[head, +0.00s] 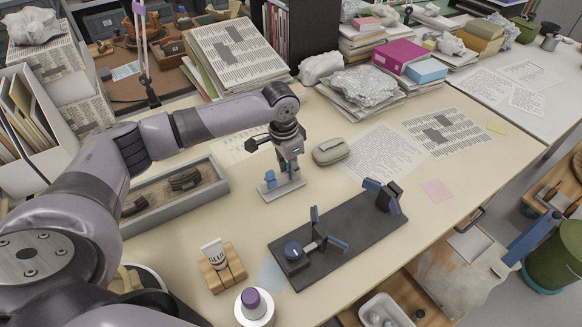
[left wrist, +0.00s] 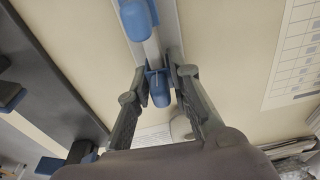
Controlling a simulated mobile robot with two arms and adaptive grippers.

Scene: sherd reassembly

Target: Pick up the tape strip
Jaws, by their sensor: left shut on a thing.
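A small grey stand (head: 284,191) with blue posts (head: 270,179) sits on the table near the middle of the head view. My left gripper (head: 290,165) reaches down over its right part. In the left wrist view the two dark fingers (left wrist: 162,72) close in around a narrow pale piece, apparently the tape strip (left wrist: 152,50), which runs between a blue post (left wrist: 136,18) and a blue block (left wrist: 159,90). The strip is small and partly hidden by the fingers, and I cannot tell whether it is clear of the stand. My right gripper is not in view.
A black plate with blue-padded clamps (head: 335,240) lies right of the stand. A glue tube (head: 214,253) in a wooden block, a purple-capped bottle (head: 252,303) and a sherd tray (head: 175,197) are nearby. A grey case (head: 330,151) lies close behind the stand.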

